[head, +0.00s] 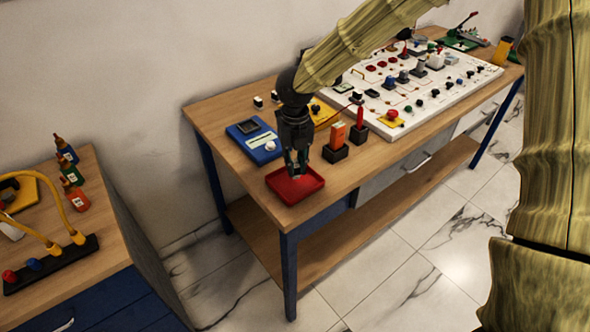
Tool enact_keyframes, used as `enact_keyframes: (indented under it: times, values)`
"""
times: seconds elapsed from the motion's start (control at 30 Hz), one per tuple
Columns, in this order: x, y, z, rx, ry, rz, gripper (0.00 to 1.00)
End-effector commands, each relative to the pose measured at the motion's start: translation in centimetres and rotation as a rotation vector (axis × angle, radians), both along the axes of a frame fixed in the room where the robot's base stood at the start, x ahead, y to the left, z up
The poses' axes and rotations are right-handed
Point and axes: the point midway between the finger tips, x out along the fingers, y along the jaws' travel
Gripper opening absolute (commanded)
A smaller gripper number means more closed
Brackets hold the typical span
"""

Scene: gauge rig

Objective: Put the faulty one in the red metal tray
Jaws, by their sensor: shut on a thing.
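The red metal tray (309,191) lies at the near left corner of the wooden workbench (222,104). My gripper (296,170) points down over the tray, with its fingertips at or just above the tray's inside. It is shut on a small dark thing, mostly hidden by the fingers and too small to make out. I cannot tell whether that thing touches the tray floor.
A blue meter box (246,145) stands behind the tray. Black holders with an orange block (337,135) and a red-handled tool (360,118) stand to its right. A white panel with several components (440,85) covers the bench further right. Another bench (105,210) is at left.

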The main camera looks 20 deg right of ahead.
Motion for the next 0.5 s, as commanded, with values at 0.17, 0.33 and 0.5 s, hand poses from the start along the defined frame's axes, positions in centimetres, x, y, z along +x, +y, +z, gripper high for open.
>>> enact_keyframes:
  times: [0.17,0.33,0.5]
  values:
    - [0.1,0.1,-0.8,-0.002,0.003,0.000,0.00]
    - [0.0,0.1,-2.8,-0.002,0.004,0.001,0.00]
    - [0.1,0.1,-3.6,0.000,0.001,-0.001,0.00]
